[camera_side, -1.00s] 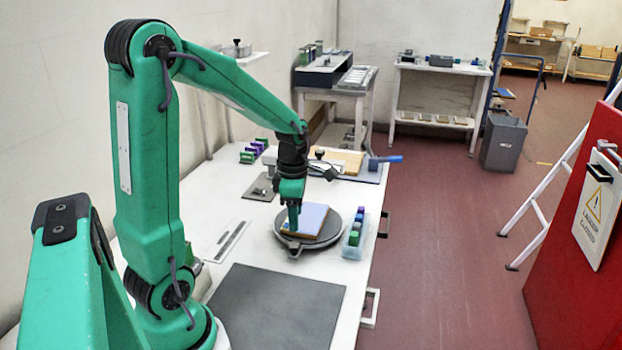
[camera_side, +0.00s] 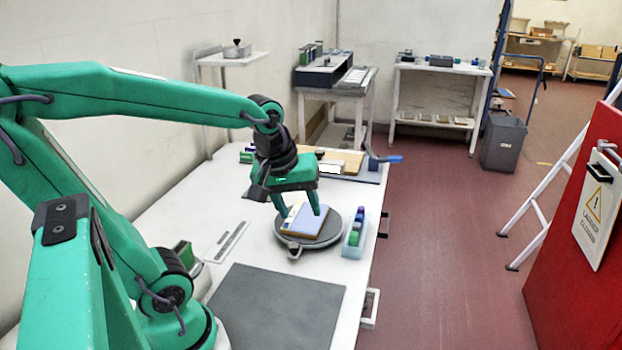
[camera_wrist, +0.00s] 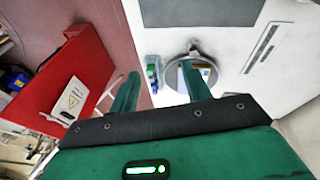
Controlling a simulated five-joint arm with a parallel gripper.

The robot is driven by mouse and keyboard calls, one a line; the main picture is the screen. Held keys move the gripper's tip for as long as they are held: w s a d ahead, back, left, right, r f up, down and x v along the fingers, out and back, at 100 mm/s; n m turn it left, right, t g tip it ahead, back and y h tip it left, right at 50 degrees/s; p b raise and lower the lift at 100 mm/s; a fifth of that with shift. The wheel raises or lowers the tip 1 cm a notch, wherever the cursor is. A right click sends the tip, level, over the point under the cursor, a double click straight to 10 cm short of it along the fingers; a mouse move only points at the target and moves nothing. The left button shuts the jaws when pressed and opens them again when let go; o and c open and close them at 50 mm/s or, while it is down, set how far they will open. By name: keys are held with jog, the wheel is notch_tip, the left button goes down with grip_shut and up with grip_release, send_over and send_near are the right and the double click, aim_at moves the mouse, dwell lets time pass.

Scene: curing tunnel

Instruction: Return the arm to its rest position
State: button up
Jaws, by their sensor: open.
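My gripper (camera_side: 299,210) is open, with its two green fingers apart and pointing down. It hangs in front of the round grey turntable (camera_side: 325,238) in the side view, and nothing shows between its fingers. In the wrist view my gripper (camera_wrist: 160,72) also looks empty. A flat block with a lilac top and brown edge (camera_side: 309,222) lies on the turntable, partly behind the fingers. In the wrist view the turntable (camera_wrist: 171,77) is partly hidden behind one finger.
A clear tray with coloured blocks (camera_side: 354,239) stands right of the turntable. A dark grey mat (camera_side: 277,305) lies at the front of the white table. Wooden boards (camera_side: 345,160) lie behind. A red door (camera_side: 580,270) and white ladder (camera_side: 545,205) stand off to the right.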

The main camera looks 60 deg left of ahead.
jog(key=s+d+r+m+t, duration=0.1)
jog(key=s+d+m, duration=0.3)
jog(key=m, duration=0.6)
jog(key=shift+s+r+m+t+h, duration=0.15)
jog(key=shift+r+m+t+h, duration=0.2)
jog(key=shift+r, duration=0.35)
jog(key=o, duration=0.5)
jog(key=shift+d, duration=0.1)
jog(key=o, duration=0.6)
jog(key=shift+w+a+r, duration=0.2)
jog(key=shift+w+a, duration=0.05)
jog(key=shift+w, duration=0.1)
jog(key=shift+o, duration=0.2)
jog(key=w+a+r+n+g, duration=0.25)
jog(key=w+a+n, duration=0.25)
jog(key=w+a, duration=0.6)
jog(key=w+a+f+n+g, duration=0.1)
jog(key=w+a+f+n, duration=0.1)
jog(key=a, duration=0.5)
jog(key=w+a+f+n+g, duration=0.2)
jog(key=w+a+f, duration=0.1)
jog(key=a+f, duration=0.2)
jog(key=shift+w+a, duration=0.2)
jog(key=shift+a, duration=0.9)
jog(key=shift+f, duration=0.15)
